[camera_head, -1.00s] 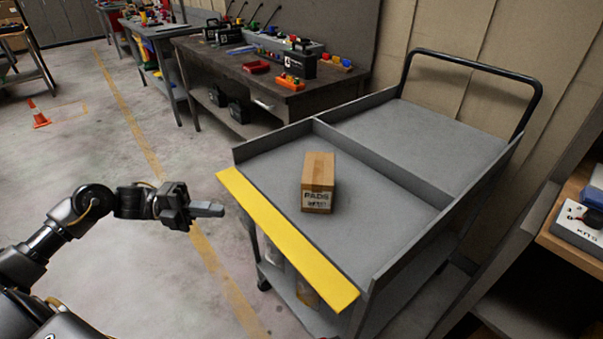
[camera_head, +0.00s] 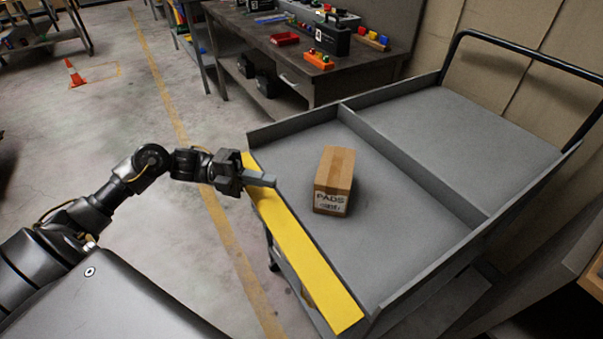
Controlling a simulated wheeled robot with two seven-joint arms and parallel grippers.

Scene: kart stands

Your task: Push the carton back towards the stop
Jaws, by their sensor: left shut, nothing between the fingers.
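A brown cardboard carton (camera_head: 334,180) marked PADS stands on the grey top tray of the cart (camera_head: 390,262), in the near compartment. A low grey divider (camera_head: 412,165) crosses the tray behind the carton, with a gap of bare tray between them. My left gripper (camera_head: 268,181) is shut and empty, at the yellow front edge (camera_head: 300,250) of the cart. Its fingertips point towards the carton and are apart from it. My right gripper is not in view.
The cart has raised side walls and a black push handle (camera_head: 520,46) at the far end. A workbench (camera_head: 300,72) with tools and bins stands behind it. An orange cone (camera_head: 74,73) is on the floor at the far left. The tray around the carton is clear.

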